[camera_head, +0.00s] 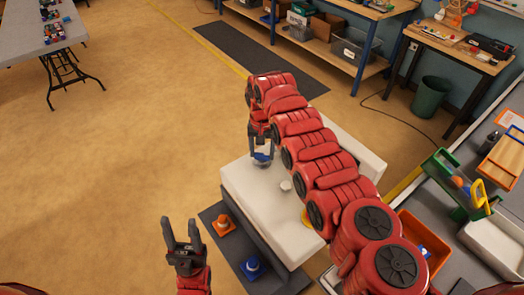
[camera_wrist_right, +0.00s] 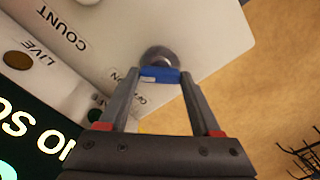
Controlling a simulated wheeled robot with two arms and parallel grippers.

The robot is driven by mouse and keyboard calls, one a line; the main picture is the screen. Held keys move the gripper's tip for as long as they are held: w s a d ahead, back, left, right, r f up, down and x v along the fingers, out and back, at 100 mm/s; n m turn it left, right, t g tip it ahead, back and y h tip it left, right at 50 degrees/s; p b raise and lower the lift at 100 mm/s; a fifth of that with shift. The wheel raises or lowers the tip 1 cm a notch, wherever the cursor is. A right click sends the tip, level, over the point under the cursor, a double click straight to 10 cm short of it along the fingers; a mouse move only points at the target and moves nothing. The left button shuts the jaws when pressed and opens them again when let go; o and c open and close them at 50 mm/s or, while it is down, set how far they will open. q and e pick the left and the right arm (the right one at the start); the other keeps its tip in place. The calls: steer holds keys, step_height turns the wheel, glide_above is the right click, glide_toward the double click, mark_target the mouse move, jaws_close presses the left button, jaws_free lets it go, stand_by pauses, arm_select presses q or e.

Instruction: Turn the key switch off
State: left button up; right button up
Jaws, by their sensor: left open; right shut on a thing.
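The key switch (camera_wrist_right: 158,57) is a round metal collar on a white panel, with a blue key (camera_wrist_right: 160,75) in it. ON and OFF labels are printed beside it. In the head view the blue key (camera_head: 262,157) shows at the panel's left end. My right gripper (camera_wrist_right: 160,80) is shut on the blue key, one finger on each side. In the head view the right gripper (camera_head: 261,146) points down at the white panel (camera_head: 238,184). My left gripper (camera_head: 182,232) is open and empty, left of the panel, fingers pointing up. The exact key angle is hard to tell.
An orange cone (camera_head: 223,225) and a blue cone (camera_head: 252,266) stand on a dark surface below the panel. A green crate (camera_head: 445,205) and an orange bin (camera_head: 425,238) are at right. COUNT and LIVE labels mark the panel. Open floor lies left.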

steer(key=c, duration=0.4)
steer(key=shift+f+n+b, duration=0.15)
steer(key=shift+n+b, duration=0.45)
steer(key=shift+b, duration=0.4)
steer(key=shift+c, duration=0.2)
steer(key=n+b, duration=0.4)
steer(key=b, duration=0.1)
steer(key=n+b, duration=0.1)
steer(key=n, duration=0.1)
steer(key=shift+n+b, duration=0.4)
steer(key=shift+n, duration=0.9)
steer(key=n, duration=0.2)
steer(key=shift+r+n+b, duration=0.25)
steer(key=shift+n+b, duration=0.05)
steer(key=shift+b, duration=0.05)
steer(key=n, duration=0.5)
steer(key=shift+n, duration=0.4)
